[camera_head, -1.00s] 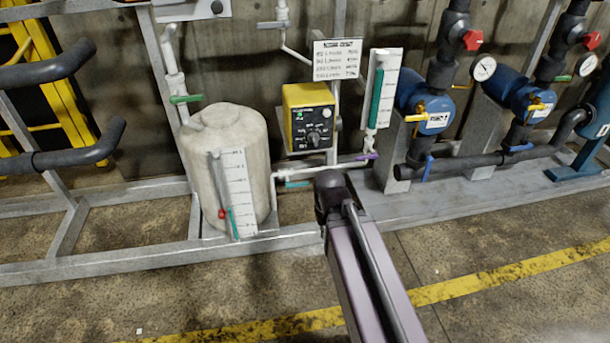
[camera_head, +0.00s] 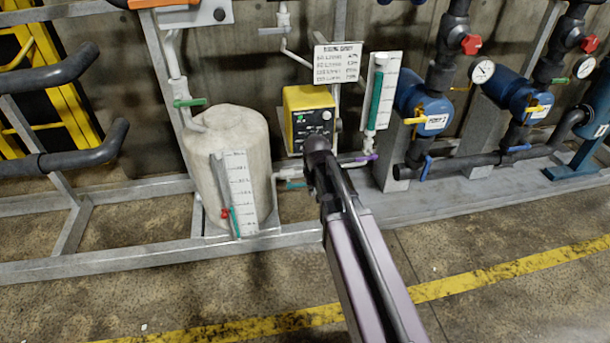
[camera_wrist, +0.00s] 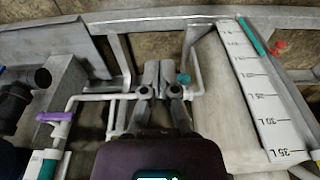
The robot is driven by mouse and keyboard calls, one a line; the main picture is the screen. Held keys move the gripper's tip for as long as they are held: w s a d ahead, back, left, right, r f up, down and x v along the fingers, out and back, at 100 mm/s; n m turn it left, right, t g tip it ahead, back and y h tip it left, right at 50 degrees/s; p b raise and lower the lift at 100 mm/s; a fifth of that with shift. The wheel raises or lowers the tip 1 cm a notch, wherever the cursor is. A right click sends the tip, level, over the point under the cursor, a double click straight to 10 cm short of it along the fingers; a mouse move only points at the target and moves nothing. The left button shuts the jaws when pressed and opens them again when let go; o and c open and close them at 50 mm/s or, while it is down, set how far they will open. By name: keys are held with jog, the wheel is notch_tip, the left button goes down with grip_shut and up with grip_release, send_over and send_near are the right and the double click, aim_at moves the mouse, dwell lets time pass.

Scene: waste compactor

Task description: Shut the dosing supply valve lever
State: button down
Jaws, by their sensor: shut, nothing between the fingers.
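Several small coloured levers sit on the pipework, and I see no label telling which is the dosing supply valve. A teal lever (camera_head: 296,184) is on the low pipe right of the white tank (camera_head: 228,150). In the wrist view the teal lever (camera_wrist: 183,79) is just right of my fingertips, partly hidden; contact cannot be told. A purple lever (camera_head: 358,159) is further right, and it shows at left in the wrist view (camera_wrist: 55,116). A green lever (camera_head: 189,102) is on the pipe above the tank. My gripper (camera_wrist: 159,67) is shut and empty, its fingers together.
A yellow dosing pump (camera_head: 308,118) is mounted behind my arm, with a sign (camera_head: 337,63) above it. The scaled gauge (camera_wrist: 262,95) stands right of my gripper. Blue pumps (camera_head: 425,108) and dark pipes stand at right. The floor in front is open.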

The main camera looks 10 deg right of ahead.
jog(key=w+r+t+p, duration=0.1)
jog(key=w+r+p, duration=0.1)
jog(key=w, duration=1.1)
jog(key=shift+r+t, duration=0.4)
jog(key=shift+r, duration=0.5)
jog(key=shift+w+f, duration=0.1)
jog(key=b, duration=0.9)
send_over(302, 183)
notch_tip(302, 183, down, 9)
jog(key=shift+s+d+f+b, duration=0.15)
jog(key=shift+f+b, duration=0.9)
jog(key=shift+f, duration=0.05)
jog(key=shift+s+d+f+b, duration=0.15)
jog(key=shift+f+b, duration=0.85)
jog(key=shift+f, duration=0.1)
jog(key=shift+a, duration=0.25)
jog(key=shift+f, duration=0.1)
jog(key=shift+d+y, duration=0.3)
